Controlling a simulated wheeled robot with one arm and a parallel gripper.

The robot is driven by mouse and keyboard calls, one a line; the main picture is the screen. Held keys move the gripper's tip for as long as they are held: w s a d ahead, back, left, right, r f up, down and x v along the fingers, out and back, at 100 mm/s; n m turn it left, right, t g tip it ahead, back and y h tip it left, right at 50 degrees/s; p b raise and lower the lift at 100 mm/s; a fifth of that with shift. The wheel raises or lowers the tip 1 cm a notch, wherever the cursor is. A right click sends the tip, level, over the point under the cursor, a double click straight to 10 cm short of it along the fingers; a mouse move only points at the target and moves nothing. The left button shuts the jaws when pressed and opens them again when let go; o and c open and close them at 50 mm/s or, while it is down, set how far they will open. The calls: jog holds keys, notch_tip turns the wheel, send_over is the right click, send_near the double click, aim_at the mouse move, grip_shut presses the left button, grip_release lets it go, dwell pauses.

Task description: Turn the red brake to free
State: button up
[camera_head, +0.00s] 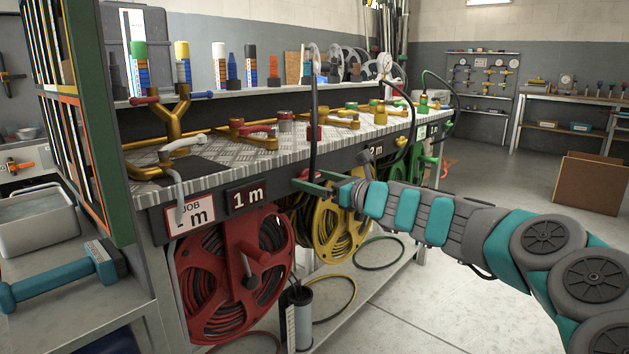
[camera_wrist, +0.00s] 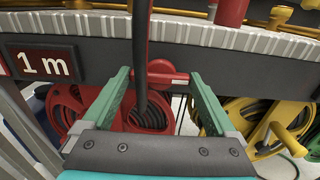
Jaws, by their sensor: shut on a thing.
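The red brake (camera_wrist: 170,79) is a short red bar with a round hub, on the dark front rail of the bench in the wrist view. It lies roughly level across the picture. My gripper (camera_wrist: 160,76) has a green finger on each side of it and is shut on it. In the head view my gripper (camera_head: 306,182) is at the rail, right of the "1 m" sign (camera_head: 247,196). The brake is mostly hidden there by the fingers. A red hose reel (camera_wrist: 72,108) is below the rail; it also shows in the head view (camera_head: 207,293).
A dark upright hose (camera_wrist: 141,45) passes close to my fingers; it also shows in the head view (camera_head: 314,110). A yellow reel (camera_head: 331,240) hangs to the right of the red one. Brass valves (camera_head: 170,135) stand on the bench top.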

jog(key=shift+c, duration=0.6)
jog(key=shift+f+n, duration=0.1)
jog(key=shift+n, duration=0.2)
jog(key=n+b, duration=0.2)
jog(key=n, duration=0.1)
jog(key=shift+n, duration=0.3)
jog(key=n+b, duration=0.3)
jog(key=n, duration=0.1)
jog(key=shift+f+n, duration=0.15)
jog(key=shift+n, duration=0.15)
jog(key=n+b, duration=0.4)
jog(key=n, duration=0.1)
jog(key=shift+b, duration=0.35)
jog(key=n+b, duration=0.2)
jog(key=n, duration=0.1)
jog(key=shift+n+b, duration=0.6)
jog(key=shift+b, duration=0.05)
jog(key=shift+r, duration=0.2)
